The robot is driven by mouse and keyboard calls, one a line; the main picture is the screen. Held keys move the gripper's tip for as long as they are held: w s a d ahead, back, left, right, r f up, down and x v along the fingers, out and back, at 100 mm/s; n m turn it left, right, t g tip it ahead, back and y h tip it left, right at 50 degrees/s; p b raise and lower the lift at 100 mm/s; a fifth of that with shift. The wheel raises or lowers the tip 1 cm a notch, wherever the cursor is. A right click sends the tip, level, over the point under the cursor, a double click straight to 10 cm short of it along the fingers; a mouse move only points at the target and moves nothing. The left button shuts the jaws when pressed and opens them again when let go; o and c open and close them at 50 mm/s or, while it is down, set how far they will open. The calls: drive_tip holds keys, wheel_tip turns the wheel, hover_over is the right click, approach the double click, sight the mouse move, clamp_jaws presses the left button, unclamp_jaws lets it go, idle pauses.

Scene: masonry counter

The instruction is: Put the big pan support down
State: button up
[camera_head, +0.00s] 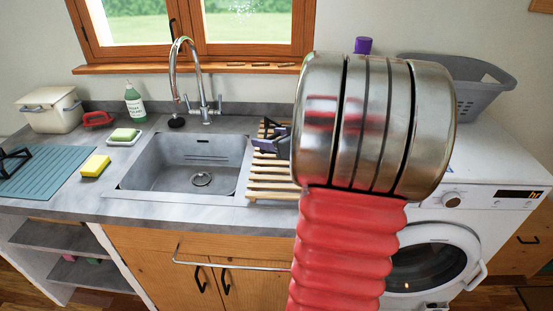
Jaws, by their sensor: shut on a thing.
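My gripper is hidden behind the thick metal joint of my own arm, which fills the right middle of the view, so its jaws do not show. A dark, angular piece (275,142) shows just left of that joint, over the wooden slatted rack (270,172). Most of it is covered, and I cannot tell whether it touches the rack or is held. Another black barred piece, like a pan support (12,158), lies at the far left on the teal ribbed mat (50,178), cut off by the picture edge.
The grey sink (180,165) with its tall tap (190,75) is left of the rack. A yellow sponge (95,166), green bottle (134,103) and cream bin (48,108) stand further left. A grey basket (480,95) sits on the white washing machine (470,173).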

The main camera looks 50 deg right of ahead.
wheel_tip(320, 180, down, 5)
idle(0.4)
drive_tip(key=shift+f, duration=1.9)
drive_tip(key=o, duration=1.4)
drive_tip(key=shift+f, duration=0.1)
